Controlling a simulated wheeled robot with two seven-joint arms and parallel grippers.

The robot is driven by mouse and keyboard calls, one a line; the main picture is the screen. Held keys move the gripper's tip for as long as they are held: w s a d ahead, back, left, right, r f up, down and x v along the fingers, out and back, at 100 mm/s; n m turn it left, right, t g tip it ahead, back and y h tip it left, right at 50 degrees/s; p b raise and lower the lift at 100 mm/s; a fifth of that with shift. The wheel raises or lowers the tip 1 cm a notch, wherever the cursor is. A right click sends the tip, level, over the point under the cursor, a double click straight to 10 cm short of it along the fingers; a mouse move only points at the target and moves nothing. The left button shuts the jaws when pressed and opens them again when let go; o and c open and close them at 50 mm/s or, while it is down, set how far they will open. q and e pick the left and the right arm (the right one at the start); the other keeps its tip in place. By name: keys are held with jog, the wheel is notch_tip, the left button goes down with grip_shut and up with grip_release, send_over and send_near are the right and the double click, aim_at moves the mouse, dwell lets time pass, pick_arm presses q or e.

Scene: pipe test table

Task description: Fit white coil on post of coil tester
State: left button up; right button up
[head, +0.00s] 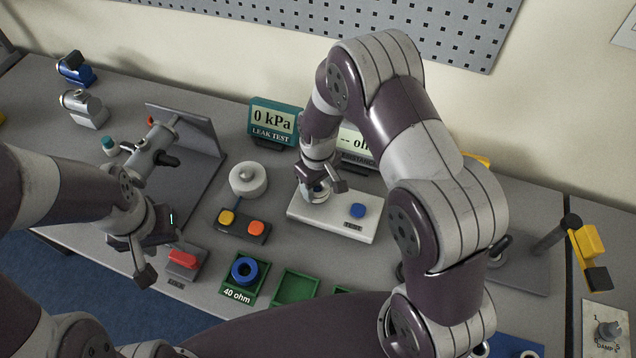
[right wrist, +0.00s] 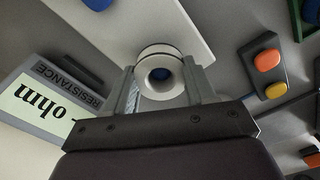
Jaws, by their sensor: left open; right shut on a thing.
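My right gripper (head: 319,187) is shut on the white coil (right wrist: 161,72), at the left end of the white coil tester (head: 333,220). The coil shows as a short white ring between the fingers in the right wrist view. Something dark blue shows through its hole; I cannot tell whether the post is inside the hole. The tester has a blue button (head: 357,211) at its right. The resistance display (right wrist: 45,105) is partly hidden by my right arm in the head view. My left gripper (head: 150,250) is open and empty near the red switch.
A blue coil (head: 244,270) lies in a green tray marked 40 ohm; the green tray (head: 296,287) beside it looks empty. A button box (head: 242,227), a round white fixture (head: 248,179) and the leak test display (head: 274,122) stand left of the tester. A red switch (head: 184,259) sits near the front edge.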

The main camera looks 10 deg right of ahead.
jog(key=shift+f, duration=0.15)
jog(key=shift+f+b, duration=0.85)
jog(key=shift+f, duration=0.25)
jog(key=shift+f, duration=0.1)
jog(key=o, duration=1.2)
notch_tip(320, 180, up, 13)
jog(key=b, duration=0.1)
jog(key=shift+f+b, duration=0.15)
jog(key=shift+b, duration=0.2)
